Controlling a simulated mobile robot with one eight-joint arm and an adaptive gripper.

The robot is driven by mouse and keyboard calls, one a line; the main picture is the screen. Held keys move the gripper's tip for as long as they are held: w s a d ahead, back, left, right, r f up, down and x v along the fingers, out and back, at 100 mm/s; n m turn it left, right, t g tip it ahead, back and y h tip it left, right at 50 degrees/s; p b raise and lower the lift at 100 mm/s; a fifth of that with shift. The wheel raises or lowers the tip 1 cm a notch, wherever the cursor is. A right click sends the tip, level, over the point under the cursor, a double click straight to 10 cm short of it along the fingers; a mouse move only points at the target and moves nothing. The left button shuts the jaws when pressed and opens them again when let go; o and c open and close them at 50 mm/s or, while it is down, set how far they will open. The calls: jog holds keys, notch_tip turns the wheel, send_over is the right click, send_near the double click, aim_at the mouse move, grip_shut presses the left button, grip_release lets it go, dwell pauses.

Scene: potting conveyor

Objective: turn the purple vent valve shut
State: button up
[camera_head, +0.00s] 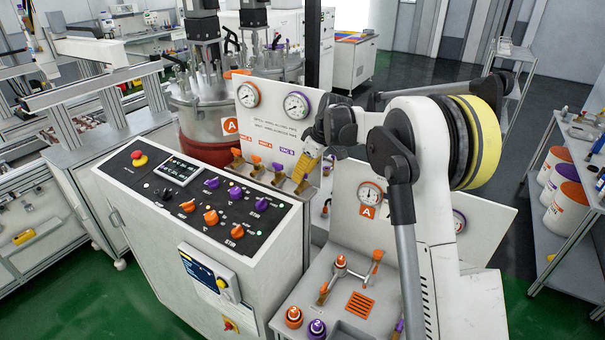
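A white upright panel (275,122) behind the console carries a row of small lever valves under orange and purple labels. A purple label (287,153) sits above the third lever (279,176). The rightmost lever (301,186) is at the panel's right end, directly below my gripper; its label is hidden by my gripper, so I cannot confirm that it is the purple vent valve. My gripper (309,164) points down in front of the panel's right side, with a tan ribbed part at its tip. I cannot tell whether it touches the lever or how wide its fingers are.
A control console (190,195) with orange and purple knobs stands in front of the panel. Two gauges sit on the panel. My arm covers much of a second, lower panel with a gauge (369,194) at right. A shelf trolley with buckets (567,208) stands far right.

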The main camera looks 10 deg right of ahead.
jog(key=v, duration=1.2)
jog(key=s+a+f+m+t+h+b, duration=0.15)
jog(key=s+b, duration=0.25)
jog(key=s, duration=0.6)
jog(key=s+a+f+m+b, duration=0.2)
jog(key=s+m+b, duration=0.15)
jog(key=s, duration=0.65)
jog(key=s+f+m+t+h+b, duration=0.1)
jog(key=s+f+m+b, duration=0.3)
jog(key=s+f, duration=1)
jog(key=s+t+b, duration=0.1)
jog(key=s+b, duration=0.2)
jog(key=shift+s+f+h, duration=0.2)
jog(key=shift+f+h, duration=0.1)
jog(key=shift+h, duration=0.05)
jog(key=shift+t, duration=0.25)
